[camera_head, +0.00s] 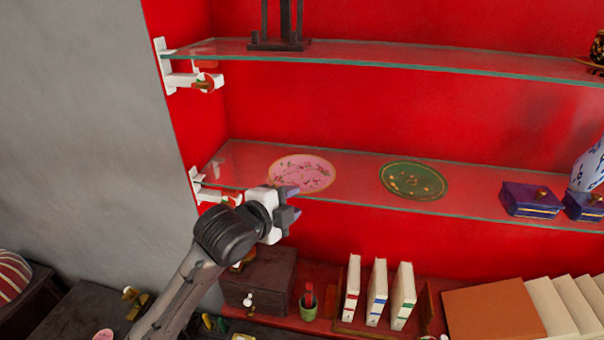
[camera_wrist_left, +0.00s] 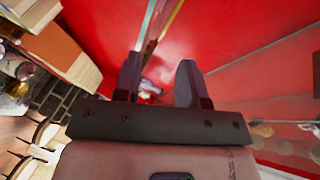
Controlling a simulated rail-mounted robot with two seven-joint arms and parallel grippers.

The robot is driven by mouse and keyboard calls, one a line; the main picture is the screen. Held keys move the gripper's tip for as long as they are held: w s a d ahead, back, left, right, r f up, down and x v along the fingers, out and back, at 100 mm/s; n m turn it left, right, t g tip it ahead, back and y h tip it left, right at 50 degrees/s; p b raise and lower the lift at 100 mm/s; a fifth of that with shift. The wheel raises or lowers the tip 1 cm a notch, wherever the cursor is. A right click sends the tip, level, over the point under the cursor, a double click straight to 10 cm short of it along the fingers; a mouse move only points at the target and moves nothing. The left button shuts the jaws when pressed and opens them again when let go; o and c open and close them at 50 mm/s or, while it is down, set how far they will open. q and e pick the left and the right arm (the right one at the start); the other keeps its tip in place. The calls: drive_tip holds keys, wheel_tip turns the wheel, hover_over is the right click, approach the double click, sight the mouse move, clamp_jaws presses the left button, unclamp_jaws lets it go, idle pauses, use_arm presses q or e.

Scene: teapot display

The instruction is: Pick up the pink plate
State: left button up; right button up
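The pink plate (camera_head: 301,174), round with a darker pattern, lies flat on the lower glass shelf near its left end. My left gripper (camera_head: 292,203) is just in front of the shelf's front edge, by the plate's near side, and appears apart from the plate. In the left wrist view its two fingers (camera_wrist_left: 158,82) stand apart with a gap between them, and nothing is clearly held. I cannot make out the plate in the left wrist view. My right gripper is not in view.
A green plate (camera_head: 413,181) lies right of the pink one on the lower glass shelf (camera_head: 355,165). Purple boxes (camera_head: 531,200) stand further right. An upper glass shelf (camera_head: 400,62) holds a dark stand (camera_head: 279,28). White books (camera_head: 377,292) and a dark box (camera_head: 262,280) are below.

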sight(309, 191)
use_arm(q)
drive_tip(key=shift+p+x, duration=0.9)
drive_tip(key=shift+x, duration=1.4)
drive_tip(key=shift+w+d, duration=0.35)
drive_tip(key=shift+w, duration=0.05)
clamp_jaws()
